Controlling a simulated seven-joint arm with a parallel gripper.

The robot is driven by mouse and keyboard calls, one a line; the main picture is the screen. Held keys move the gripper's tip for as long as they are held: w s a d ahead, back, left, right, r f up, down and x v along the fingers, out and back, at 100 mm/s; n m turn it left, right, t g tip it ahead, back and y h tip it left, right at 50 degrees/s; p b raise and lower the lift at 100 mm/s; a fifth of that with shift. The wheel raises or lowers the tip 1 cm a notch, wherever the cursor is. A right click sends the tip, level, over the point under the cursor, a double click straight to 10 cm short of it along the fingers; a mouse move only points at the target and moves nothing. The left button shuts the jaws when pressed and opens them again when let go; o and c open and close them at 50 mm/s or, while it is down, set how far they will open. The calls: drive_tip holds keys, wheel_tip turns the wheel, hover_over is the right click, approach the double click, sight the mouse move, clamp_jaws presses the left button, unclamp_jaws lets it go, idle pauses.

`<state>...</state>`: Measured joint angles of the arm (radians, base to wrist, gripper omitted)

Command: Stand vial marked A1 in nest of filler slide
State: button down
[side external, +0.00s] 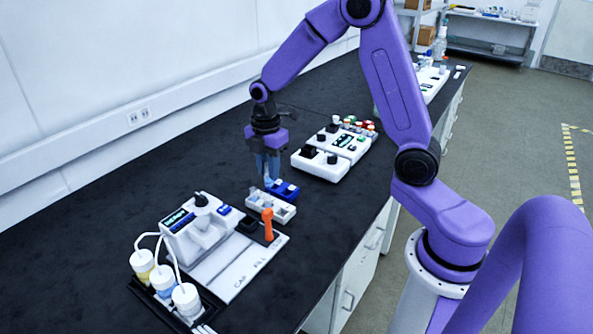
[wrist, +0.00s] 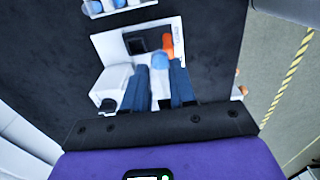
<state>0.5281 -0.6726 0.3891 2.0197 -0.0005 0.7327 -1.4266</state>
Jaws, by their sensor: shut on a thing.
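My gripper (side external: 267,178) hangs with its fingers pointing down, close to the blue rack and the white tray in the side view. In the wrist view my gripper (wrist: 159,72) has its blue fingers shut on a vial with a light blue top (wrist: 160,61). No A1 mark can be read on it. The filler station (side external: 215,245) is a white unit with an orange handle (side external: 267,223) and a dark block (side external: 248,224) beside the handle. The orange handle (wrist: 168,45) and a dark square (wrist: 135,42) also show in the wrist view. The nest cannot be made out clearly.
A blue rack (side external: 285,190) and a white tray (side external: 272,209) stand beside the filler station. Capped bottles (side external: 163,280) with tubes stand at its front left. A white unit with black knobs (side external: 322,164) stands farther back. Black bench lies bare to the left.

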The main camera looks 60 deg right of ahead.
drive_tip(key=w+a, duration=0.3)
drive_tip(key=w, duration=0.3)
drive_tip(key=shift+w+f, duration=0.15)
drive_tip(key=shift+f, duration=6.5)
drive_tip(key=shift+f, duration=1.4)
drive_tip(key=c, duration=0.8)
unclamp_jaws()
drive_tip(key=shift+c, duration=0.2)
wheel_tip(320, 180, up, 8)
